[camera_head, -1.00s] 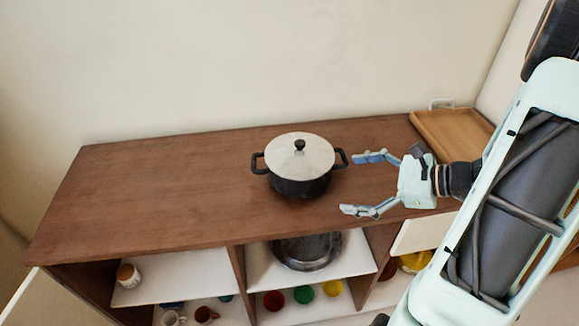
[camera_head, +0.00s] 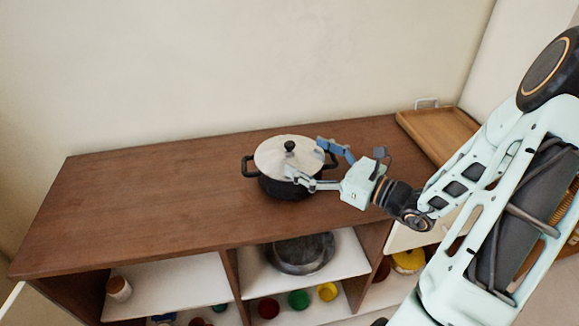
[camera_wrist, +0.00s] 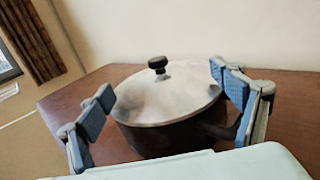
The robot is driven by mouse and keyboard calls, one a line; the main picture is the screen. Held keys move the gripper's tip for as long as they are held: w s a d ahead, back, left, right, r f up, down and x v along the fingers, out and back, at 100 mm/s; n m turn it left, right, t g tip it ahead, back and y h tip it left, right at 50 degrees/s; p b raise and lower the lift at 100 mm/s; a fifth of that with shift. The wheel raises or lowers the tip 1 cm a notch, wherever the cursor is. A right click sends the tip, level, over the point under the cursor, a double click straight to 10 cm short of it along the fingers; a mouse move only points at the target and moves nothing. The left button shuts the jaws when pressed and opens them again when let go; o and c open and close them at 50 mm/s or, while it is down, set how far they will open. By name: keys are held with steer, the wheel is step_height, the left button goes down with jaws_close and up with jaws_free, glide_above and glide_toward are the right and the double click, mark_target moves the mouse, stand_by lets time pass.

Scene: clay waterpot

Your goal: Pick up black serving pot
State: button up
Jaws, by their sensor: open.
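The black serving pot (camera_head: 284,187) stands upright on the wooden cabinet top, with a pale lid (camera_head: 283,152) and a dark knob on it. Its left side handle shows in the head view; my gripper covers part of its right side. My gripper (camera_head: 307,163) is open at the pot's right side, one finger behind and one in front. In the wrist view the pot (camera_wrist: 160,138) sits between the open fingers of my gripper (camera_wrist: 165,90), with one handle near the right finger. I cannot tell whether either finger touches the pot.
The brown cabinet top (camera_head: 140,205) is clear left of the pot. A wooden tray (camera_head: 437,133) lies at the back right, against the wall. Shelves below hold a dark metal pot (camera_head: 300,254), several coloured items and a small jar (camera_head: 119,288). A curtain (camera_wrist: 38,45) shows at left.

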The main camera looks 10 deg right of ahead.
mark_target(292, 149)
steer(key=x, duration=0.5)
steer(key=shift+w+a, duration=0.1)
steer(key=shift+w, duration=0.05)
